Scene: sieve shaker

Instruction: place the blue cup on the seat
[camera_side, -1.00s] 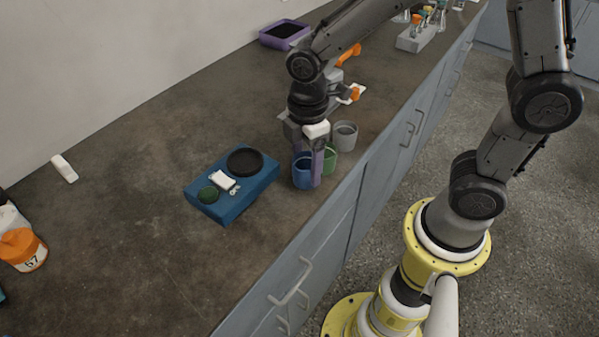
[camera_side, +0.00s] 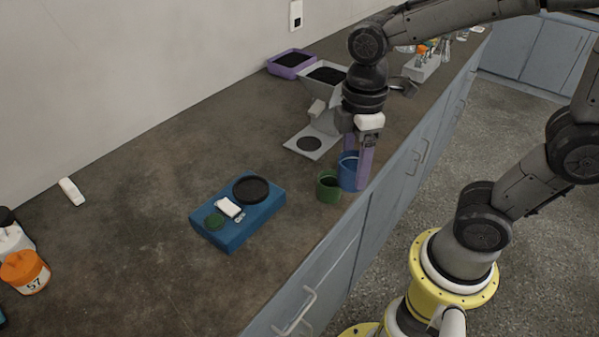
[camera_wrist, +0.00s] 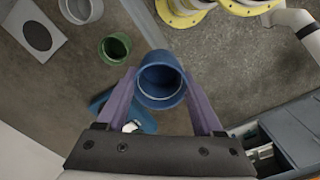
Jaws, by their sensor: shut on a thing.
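The blue cup (camera_side: 347,172) is between the purple fingers of my gripper (camera_side: 364,165), near the counter's front edge. In the wrist view the cup (camera_wrist: 160,82) is upright and empty, with my gripper (camera_wrist: 163,100) shut on it. I cannot tell its exact height. I cannot tell which is the seat. Both are clear of my gripper.
A green cup (camera_side: 328,188) stands close beside the blue cup. A greyish cup (camera_wrist: 80,8) shows at the wrist view's top edge. The hopper (camera_side: 325,75) and a purple tray (camera_side: 290,63) are behind. Bottles (camera_side: 25,272) are far left.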

